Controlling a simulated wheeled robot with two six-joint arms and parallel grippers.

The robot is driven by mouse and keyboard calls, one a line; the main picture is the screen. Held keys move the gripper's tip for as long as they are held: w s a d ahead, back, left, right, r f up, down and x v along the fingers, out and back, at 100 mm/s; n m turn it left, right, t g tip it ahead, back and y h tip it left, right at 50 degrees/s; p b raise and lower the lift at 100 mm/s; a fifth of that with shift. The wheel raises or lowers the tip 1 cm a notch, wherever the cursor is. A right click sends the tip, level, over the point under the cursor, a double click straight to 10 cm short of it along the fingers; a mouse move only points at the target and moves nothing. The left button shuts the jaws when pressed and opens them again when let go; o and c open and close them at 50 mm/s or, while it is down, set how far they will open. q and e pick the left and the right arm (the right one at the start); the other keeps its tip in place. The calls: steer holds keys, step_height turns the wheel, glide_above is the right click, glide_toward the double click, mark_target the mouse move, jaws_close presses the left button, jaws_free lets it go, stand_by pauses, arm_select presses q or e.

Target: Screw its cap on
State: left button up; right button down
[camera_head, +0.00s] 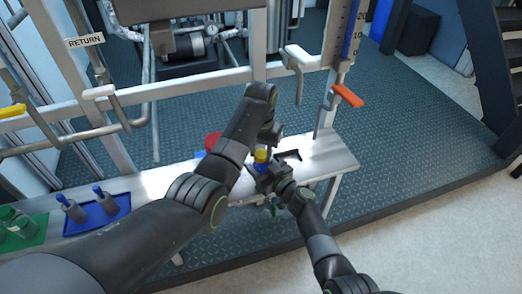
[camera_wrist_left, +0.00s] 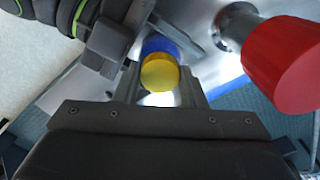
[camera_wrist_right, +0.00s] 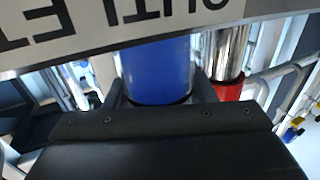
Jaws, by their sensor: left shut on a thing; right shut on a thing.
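A yellow cap (camera_head: 261,155) sits at the top end of a blue cylindrical vessel (camera_head: 260,167). In the left wrist view the yellow cap (camera_wrist_left: 160,73) is between the fingers of my left gripper (camera_wrist_left: 160,85), in line with the blue vessel (camera_wrist_left: 158,46) beyond it. My left gripper is shut on the cap from above. My right gripper (camera_head: 268,172) is shut on the blue vessel; in the right wrist view the blue body (camera_wrist_right: 157,70) fills the space between its fingers. The seam between cap and vessel is not clear, so I cannot tell how tightly they meet.
A red-topped metal cylinder (camera_wrist_left: 284,62) stands close by; its red top also shows in the head view (camera_head: 212,141). Blue (camera_head: 100,207) and green (camera_head: 25,235) trays with items lie on the bench at left. An OUTLET sign (camera_wrist_right: 120,22) is near.

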arm_select(q)
steer(key=o, duration=1.2)
steer(key=shift+c, duration=0.2)
step_height(320, 180, up, 8)
steer(key=shift+f, duration=0.25)
arm_select(e)
steer(key=c, duration=0.6)
jaws_free()
steer(key=shift+o, duration=0.2)
